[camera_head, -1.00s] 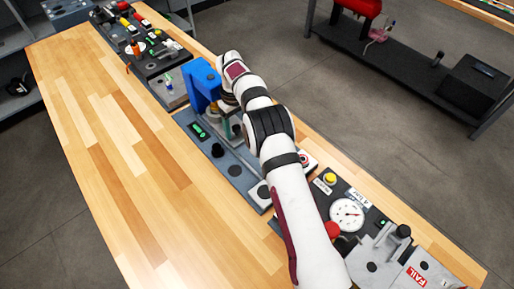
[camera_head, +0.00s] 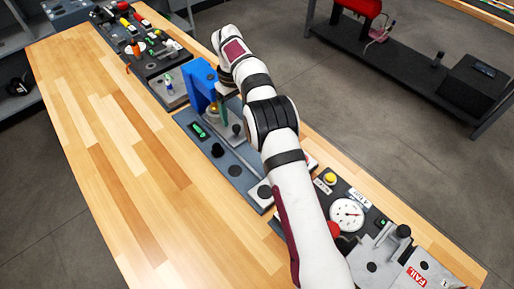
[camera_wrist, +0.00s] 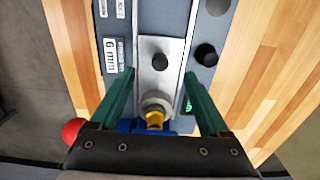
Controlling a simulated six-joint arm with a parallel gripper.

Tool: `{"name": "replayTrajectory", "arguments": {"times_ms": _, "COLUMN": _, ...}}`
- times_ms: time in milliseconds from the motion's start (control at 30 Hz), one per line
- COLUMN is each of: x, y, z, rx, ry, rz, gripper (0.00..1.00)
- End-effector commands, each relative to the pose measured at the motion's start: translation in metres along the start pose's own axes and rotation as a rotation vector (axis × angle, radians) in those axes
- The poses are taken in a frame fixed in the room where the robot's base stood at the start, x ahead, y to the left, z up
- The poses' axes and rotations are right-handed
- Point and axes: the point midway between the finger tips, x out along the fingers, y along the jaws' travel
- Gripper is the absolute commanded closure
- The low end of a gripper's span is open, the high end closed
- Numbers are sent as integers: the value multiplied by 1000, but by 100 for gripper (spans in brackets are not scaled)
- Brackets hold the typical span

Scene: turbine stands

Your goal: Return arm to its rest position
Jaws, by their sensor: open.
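My gripper (camera_wrist: 157,80) is open, its two green fingers spread wide with nothing between the tips. My white arm reaches across the stand from the lower right.
A pressure gauge (camera_head: 347,214) and a red button (camera_head: 333,229) sit near my arm's lower part. A station with a FAIL label (camera_head: 417,277) is at lower right. More stations line the bench's far end. The wooden bench top (camera_head: 120,150) is clear on the left.

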Motion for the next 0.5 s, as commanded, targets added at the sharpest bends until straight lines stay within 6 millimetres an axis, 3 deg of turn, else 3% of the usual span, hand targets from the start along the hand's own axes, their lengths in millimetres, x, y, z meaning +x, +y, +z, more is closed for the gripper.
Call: {"name": "replayTrajectory", "arguments": {"times_ms": 500, "x": -8, "y": 0, "z": 1, "rx": 4, "ry": 1, "rz": -1, "gripper": 20}}
